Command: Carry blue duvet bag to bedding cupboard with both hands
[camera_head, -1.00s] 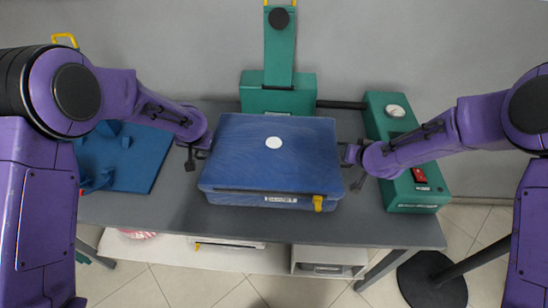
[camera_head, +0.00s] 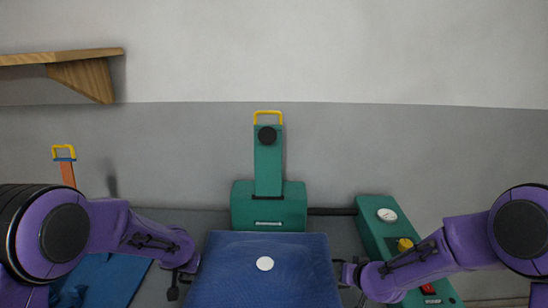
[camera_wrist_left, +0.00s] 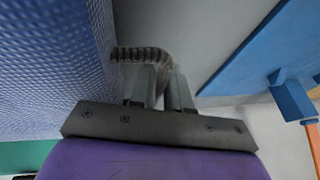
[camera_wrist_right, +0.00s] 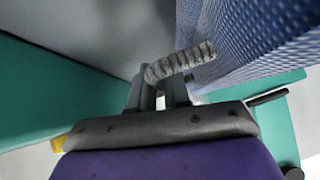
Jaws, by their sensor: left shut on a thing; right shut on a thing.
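The blue duvet bag (camera_head: 262,275) is between my two arms in the head view, with a white round spot on its top; its front is cut off by the lower edge. My left gripper (camera_head: 183,280) is at its left side and my right gripper (camera_head: 345,275) at its right side. In the left wrist view the fingers (camera_wrist_left: 160,85) are shut on a ribbed grey handle at the bag's side (camera_wrist_left: 50,70). In the right wrist view the fingers (camera_wrist_right: 165,85) are shut on a similar handle beside the bag (camera_wrist_right: 265,45). No bedding cupboard is visible.
A green press machine (camera_head: 268,205) stands right behind the bag. A green box with a gauge (camera_head: 375,225) is close by on the right. A blue board (camera_head: 115,280) lies on the left. A wooden shelf (camera_head: 85,75) is on the wall at upper left.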

